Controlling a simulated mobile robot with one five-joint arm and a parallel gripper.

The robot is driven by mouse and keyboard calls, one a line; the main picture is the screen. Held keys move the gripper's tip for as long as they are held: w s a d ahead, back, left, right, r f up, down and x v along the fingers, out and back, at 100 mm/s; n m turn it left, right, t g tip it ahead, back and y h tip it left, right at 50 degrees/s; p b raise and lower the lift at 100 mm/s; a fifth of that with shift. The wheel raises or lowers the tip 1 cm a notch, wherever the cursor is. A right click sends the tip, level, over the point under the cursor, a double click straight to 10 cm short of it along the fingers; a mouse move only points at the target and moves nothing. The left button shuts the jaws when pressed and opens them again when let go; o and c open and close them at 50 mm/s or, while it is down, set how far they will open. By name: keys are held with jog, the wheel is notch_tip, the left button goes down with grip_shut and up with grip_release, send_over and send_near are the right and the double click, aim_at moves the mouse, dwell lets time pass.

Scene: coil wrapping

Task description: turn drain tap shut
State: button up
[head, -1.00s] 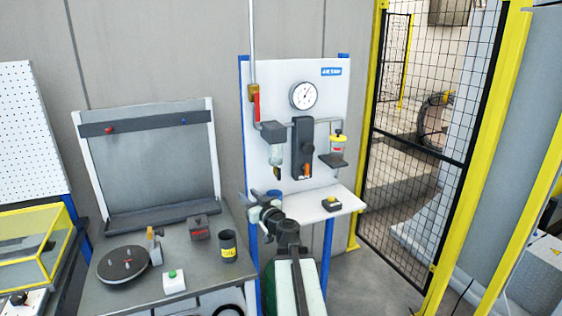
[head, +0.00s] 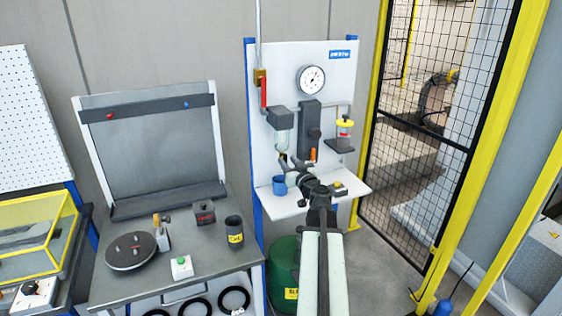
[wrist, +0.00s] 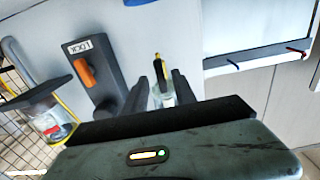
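The drain tap (wrist: 159,68) is a small black and yellow piece at the end of a clear bowl (wrist: 164,97) in the wrist view. The bowl hangs from the left unit on the white panel and also shows in the head view (head: 282,138). My gripper (wrist: 161,84) is open, with one dark finger on each side of the tap and bowl in the picture. I see no finger closed on the tap; touch cannot be told. In the head view my gripper (head: 291,163) is just below the bowl and hides the tap.
A dark block with an orange lever (wrist: 85,72) is beside the tap. A yellow-topped bowl unit (head: 344,132) is right of it. A blue cup (head: 279,186) stands on the white shelf (head: 285,208) below. A red-handled valve (head: 264,92) is up left.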

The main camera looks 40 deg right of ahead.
jog(key=shift+a, duration=0.1)
grip_shut()
jog(key=shift+m, duration=0.3)
jog(key=shift+s+d+f+m, duration=0.1)
jog(key=shift+d+f+m, duration=0.05)
jog(key=shift+m, duration=4.15)
jog(key=shift+d+f+m, duration=0.1)
jog(key=shift+m, duration=4.2)
jog(key=shift+b, duration=0.3)
